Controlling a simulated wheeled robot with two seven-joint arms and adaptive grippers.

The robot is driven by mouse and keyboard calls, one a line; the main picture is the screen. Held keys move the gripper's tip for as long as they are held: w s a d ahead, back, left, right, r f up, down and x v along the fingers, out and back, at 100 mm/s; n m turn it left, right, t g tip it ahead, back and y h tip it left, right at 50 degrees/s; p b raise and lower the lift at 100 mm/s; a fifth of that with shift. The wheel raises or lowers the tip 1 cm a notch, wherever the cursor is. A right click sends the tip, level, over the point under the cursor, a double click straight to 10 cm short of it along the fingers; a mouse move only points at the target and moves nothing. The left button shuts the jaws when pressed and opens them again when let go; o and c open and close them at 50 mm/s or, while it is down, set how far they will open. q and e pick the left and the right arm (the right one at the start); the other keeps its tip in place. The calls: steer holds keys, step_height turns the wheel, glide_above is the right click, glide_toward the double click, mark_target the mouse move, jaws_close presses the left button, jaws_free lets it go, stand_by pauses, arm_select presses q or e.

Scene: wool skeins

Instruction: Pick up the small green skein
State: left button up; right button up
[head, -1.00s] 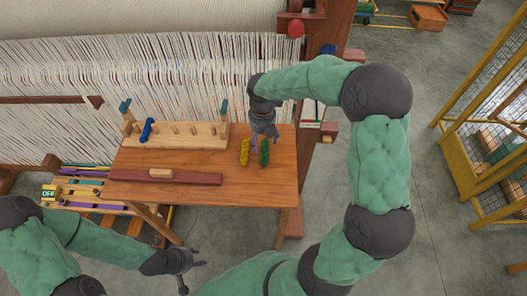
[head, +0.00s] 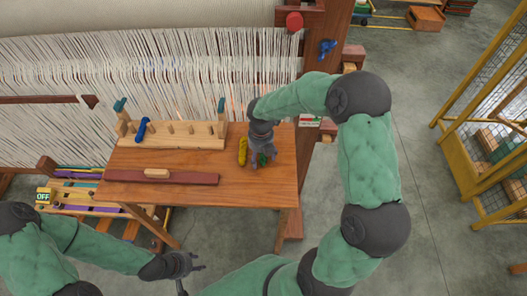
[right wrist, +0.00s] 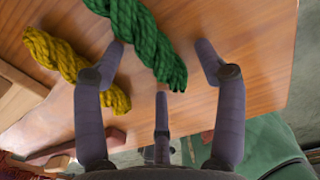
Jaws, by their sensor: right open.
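The small green skein (head: 263,159) lies on the wooden table, partly hidden by my right gripper (head: 260,163) in the head view. In the right wrist view the green twisted skein (right wrist: 150,42) reaches between the spread fingers of my right gripper (right wrist: 160,55). That gripper is open and holds nothing; whether a finger touches the skein I cannot tell. A yellow skein (head: 243,151) lies just left of the green one; it also shows in the right wrist view (right wrist: 75,65), close to the left finger. My left gripper (head: 194,274) is open and empty, in front of the table.
The wooden table (head: 240,190) has a peg rack (head: 185,141) with a blue skein (head: 142,129) at its back left. A dark red bar with a light wooden block (head: 157,173) lies along the front left. A loom with white threads stands behind. The table's right part is clear.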

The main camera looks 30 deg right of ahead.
steer(key=c, duration=1)
steer(key=shift+c, duration=0.2)
steer(key=shift+r, duration=0.1)
